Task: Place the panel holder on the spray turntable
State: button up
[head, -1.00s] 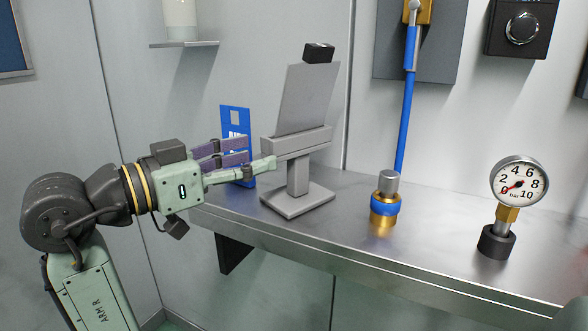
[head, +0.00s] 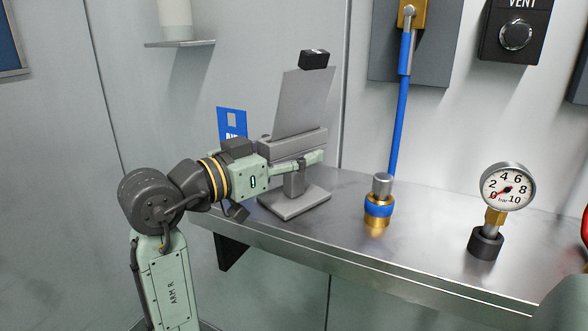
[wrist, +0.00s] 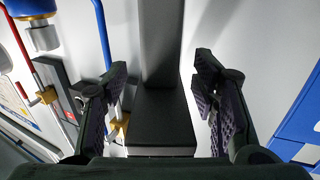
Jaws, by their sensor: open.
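The panel holder (head: 292,202) is a grey stand with a flat foot, a post and a wide crossbar. It stands upright on the metal bench and carries a tilted grey panel (head: 302,103) with a black block on its top edge. My gripper (head: 308,160) is open at the holder, just below the crossbar; one finger shows in front of it and the far finger is hidden. In the wrist view my open fingers (wrist: 160,95) flank a grey upright part of the holder (wrist: 160,40), with gaps on both sides. I cannot make out a spray turntable in either view.
A blue sign (head: 232,122) stands behind my wrist. A brass and blue fitting (head: 379,205) and a pressure gauge (head: 507,188) stand on the bench (head: 425,225) to the right. A blue hose (head: 398,110) hangs behind. The bench between holder and fitting is clear.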

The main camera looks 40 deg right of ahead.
jog(key=shift+c, duration=0.5)
grip_shut()
